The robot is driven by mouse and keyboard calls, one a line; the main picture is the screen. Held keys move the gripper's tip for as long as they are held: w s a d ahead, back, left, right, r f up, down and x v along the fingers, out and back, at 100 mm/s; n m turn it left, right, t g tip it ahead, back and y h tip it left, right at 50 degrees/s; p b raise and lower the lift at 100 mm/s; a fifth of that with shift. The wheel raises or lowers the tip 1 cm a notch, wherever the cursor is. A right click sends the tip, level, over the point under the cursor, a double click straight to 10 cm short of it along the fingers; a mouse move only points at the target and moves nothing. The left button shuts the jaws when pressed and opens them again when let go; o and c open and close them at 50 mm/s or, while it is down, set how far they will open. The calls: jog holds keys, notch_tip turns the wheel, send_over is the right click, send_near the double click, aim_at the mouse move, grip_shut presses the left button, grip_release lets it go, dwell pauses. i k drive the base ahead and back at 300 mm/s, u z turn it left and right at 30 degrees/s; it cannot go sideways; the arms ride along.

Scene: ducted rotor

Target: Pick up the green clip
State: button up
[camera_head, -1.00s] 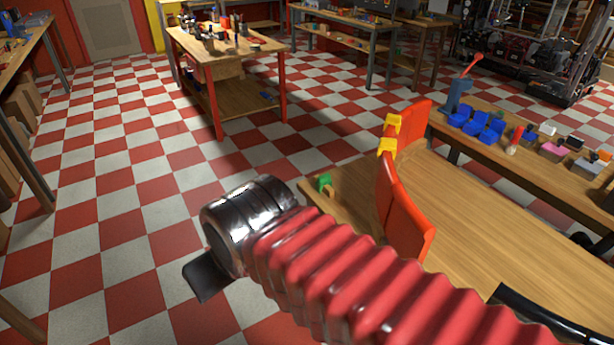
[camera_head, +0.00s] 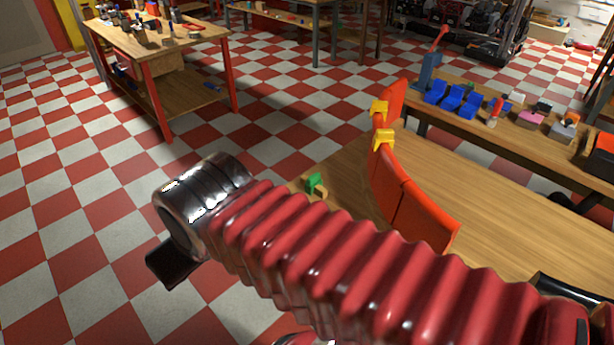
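The green clip (camera_head: 315,183) is small and sits near the left end of a wooden table (camera_head: 480,190), next to a small tan piece. My red bellows arm crosses the front of the view, and its metal end is left of the clip, well apart from it. A black part of my gripper (camera_head: 172,262) shows below the metal end. Most of the gripper is hidden, so I cannot tell whether its fingers are open or shut.
Red curved panels (camera_head: 422,215) stand on the table right of the green clip, with an upper yellow clip (camera_head: 379,107) and a lower yellow clip (camera_head: 383,139) on them. A bench with blue bins (camera_head: 453,97) is behind. Checkered floor is clear at left.

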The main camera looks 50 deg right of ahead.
aim_at(315, 179)
jog(key=z, duration=0.3)
jog(key=i, duration=0.7)
jog(key=z, duration=0.8)
jog(key=i, duration=0.75)
jog(key=z, duration=0.4)
